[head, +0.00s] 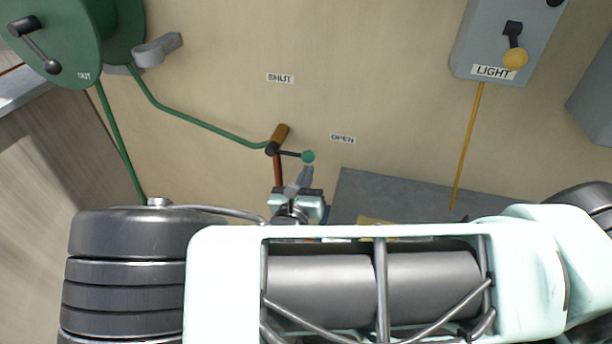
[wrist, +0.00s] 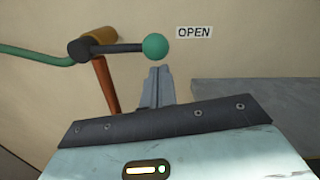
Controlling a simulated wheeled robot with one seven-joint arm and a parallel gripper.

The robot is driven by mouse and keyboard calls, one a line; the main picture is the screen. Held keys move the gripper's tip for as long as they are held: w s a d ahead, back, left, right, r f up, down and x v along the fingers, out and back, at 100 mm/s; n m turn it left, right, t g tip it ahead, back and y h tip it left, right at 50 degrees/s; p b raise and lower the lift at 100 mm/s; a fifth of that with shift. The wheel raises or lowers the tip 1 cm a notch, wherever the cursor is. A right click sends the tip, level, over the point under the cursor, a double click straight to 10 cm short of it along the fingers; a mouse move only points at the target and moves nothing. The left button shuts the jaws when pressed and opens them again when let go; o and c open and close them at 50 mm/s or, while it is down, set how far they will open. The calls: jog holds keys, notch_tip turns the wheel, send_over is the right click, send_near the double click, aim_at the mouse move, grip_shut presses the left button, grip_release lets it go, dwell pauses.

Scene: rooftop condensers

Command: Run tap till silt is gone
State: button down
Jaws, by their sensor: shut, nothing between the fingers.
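The tap is a brass body (head: 280,134) on the wall, fed by a green hose and with a copper pipe (head: 278,172) running down. Its black lever ends in a green ball (head: 308,157) and points right, toward the OPEN label (head: 342,139). The SHUT label (head: 280,78) is above. In the wrist view the green ball (wrist: 155,46) sits left of the OPEN label (wrist: 194,32). My gripper (head: 304,178) is shut and empty, its fingertips (wrist: 160,72) just below the ball, apparently apart from it. The pipe's lower end and any water are hidden behind my arm.
A green hose reel (head: 60,30) with a crank is at upper left. A grey LIGHT box (head: 510,45) with a yellow-knobbed lever and yellow cable is at upper right. A grey slab (head: 390,192) lies right of my gripper. The wall between the labels is clear.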

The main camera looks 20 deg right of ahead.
jog(key=shift+s+d+r+p, duration=0.1)
jog(key=shift+d+r+p, duration=0.05)
jog(key=shift+r+p, duration=0.8)
jog(key=shift+f, duration=0.15)
